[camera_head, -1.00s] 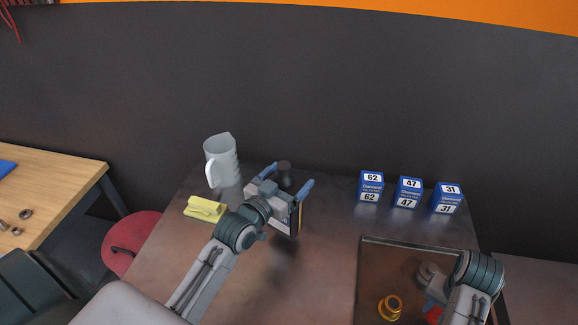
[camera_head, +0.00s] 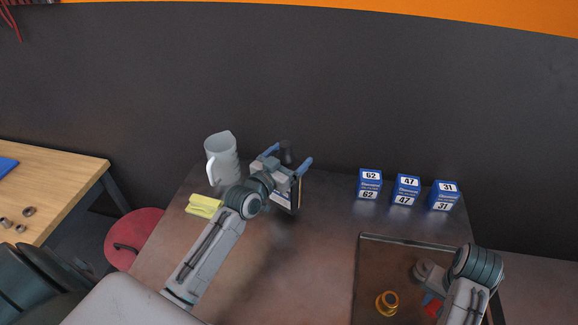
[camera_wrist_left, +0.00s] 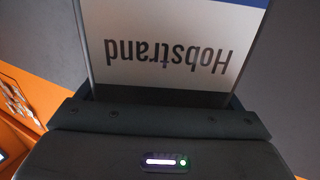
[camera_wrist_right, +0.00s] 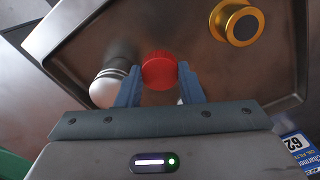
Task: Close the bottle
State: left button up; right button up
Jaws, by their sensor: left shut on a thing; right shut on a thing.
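My left gripper (camera_head: 288,157) is shut on the bottle (camera_head: 282,198), a container with a pale label. In the left wrist view the bottle's silver label (camera_wrist_left: 170,45) reads "Hobstrand" upside down. A dark round part (camera_head: 287,149) shows between the left fingers; I cannot tell whether it is the bottle's neck. My right gripper (camera_wrist_right: 160,80) is shut on a red ribbed cap (camera_wrist_right: 159,70). In the head view the cap (camera_head: 432,309) is partly hidden by my right arm, over the tray. The cap and bottle are well apart.
A metal tray (camera_head: 367,265) holds a brass ring piece (camera_head: 387,304) and a dark part with a white bulb (camera_wrist_right: 103,90). Blue boxes (camera_head: 407,190) stand behind the tray. Central tabletop is clear.

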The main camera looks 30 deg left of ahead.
pick_arm(q)
jog(key=shift+f, duration=1.6)
pick_arm(e)
jog(key=shift+f, duration=0.2)
pick_arm(q)
jog(key=shift+f+b, duration=0.15)
jog(key=shift+b, duration=0.25)
pick_arm(e)
jog(key=shift+f, duration=0.2)
pick_arm(q)
jog(key=o, duration=1.8)
pick_arm(e)
jog(key=shift+r, duration=0.1)
pick_arm(q)
jog(key=shift+o, duration=0.2)
jog(key=shift+s, duration=0.1)
pick_arm(e)
notch_tip(320, 180, up, 2)
jog(key=shift+s+p, duration=0.1)
jog(key=shift+p, duration=0.95)
pick_arm(q)
jog(key=s+a, duration=0.1)
jog(key=s, duration=1.1)
jog(key=shift+a, duration=0.3)
pick_arm(e)
jog(key=shift+r, duration=0.15)
